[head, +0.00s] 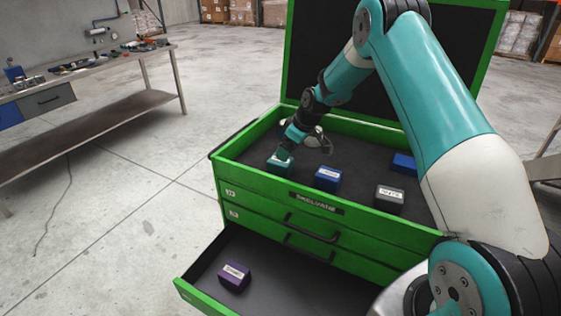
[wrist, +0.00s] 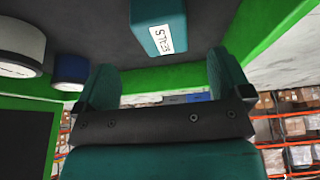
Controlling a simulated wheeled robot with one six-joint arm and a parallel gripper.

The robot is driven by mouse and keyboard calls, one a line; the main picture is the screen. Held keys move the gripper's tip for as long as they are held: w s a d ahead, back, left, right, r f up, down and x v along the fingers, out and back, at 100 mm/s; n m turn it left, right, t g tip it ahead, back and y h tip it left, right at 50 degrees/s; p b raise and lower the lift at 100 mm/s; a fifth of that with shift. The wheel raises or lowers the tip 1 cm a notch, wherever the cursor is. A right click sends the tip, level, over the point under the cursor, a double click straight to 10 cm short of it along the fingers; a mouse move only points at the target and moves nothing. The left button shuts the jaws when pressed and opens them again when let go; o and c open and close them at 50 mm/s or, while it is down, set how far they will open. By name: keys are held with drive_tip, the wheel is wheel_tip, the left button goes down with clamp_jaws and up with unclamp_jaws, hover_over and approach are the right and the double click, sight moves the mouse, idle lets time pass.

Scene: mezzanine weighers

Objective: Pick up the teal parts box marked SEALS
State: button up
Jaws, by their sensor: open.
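The teal parts box (head: 279,165) sits in the top tray of the green tool chest (head: 283,195), near its left front. In the wrist view the teal box (wrist: 157,22), with a white label reading SEALS upside down, lies just beyond the fingertips, roughly centred between them. My gripper (head: 286,150) is over the teal box in the head view and partly covers it. In the wrist view my gripper (wrist: 164,62) has its two teal fingers apart, with nothing between them. Whether a finger touches the box cannot be told.
A blue box (head: 327,179), a grey box (head: 389,199) and another blue box (head: 404,163) stand to the right in the tray. White (wrist: 20,45) and blue (wrist: 70,69) round items lie nearby. An open lower drawer holds a purple box (head: 235,277). The raised lid (head: 298,60) stands behind.

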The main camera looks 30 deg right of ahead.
sight(280, 162)
drive_tip(key=shift+a+p+x, duration=0.1)
drive_tip(key=shift+p+x, duration=0.7)
drive_tip(key=shift+x, duration=1.15)
drive_tip(key=shift+a+p+x, duration=0.15)
drive_tip(key=shift+p+x, duration=0.65)
drive_tip(key=shift+x, duration=1.15)
drive_tip(key=c, duration=1.1)
